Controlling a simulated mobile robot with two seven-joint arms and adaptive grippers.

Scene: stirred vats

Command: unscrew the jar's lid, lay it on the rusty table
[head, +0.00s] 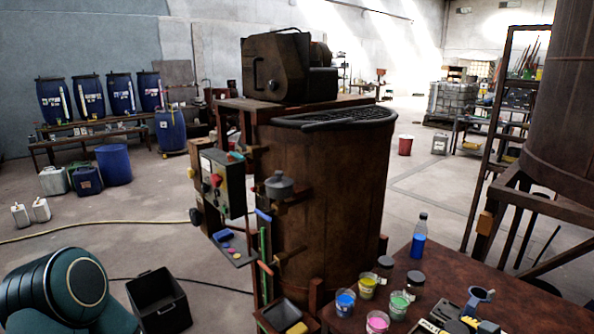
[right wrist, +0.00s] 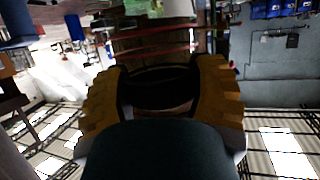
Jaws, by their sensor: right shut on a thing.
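In the right wrist view my right gripper (right wrist: 160,85) is shut, its two yellow ridged fingers on either side of a dark round thing (right wrist: 158,92) that looks like a lid. The picture is too dark to show whether a jar is attached to it. In the head view two small jars with dark tops, one (head: 385,264) behind the other (head: 415,282), stand on the rusty table (head: 540,302) at the lower right. My left arm shows at the lower left; its gripper is out of view.
Paint cups, pink (head: 377,321), blue (head: 345,301), yellow (head: 367,287) and green (head: 399,304), stand near the table's left edge. A blue bottle (head: 419,240) is behind them. Yellow and black items crowd the front. The large vat (head: 330,190) stands to the left.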

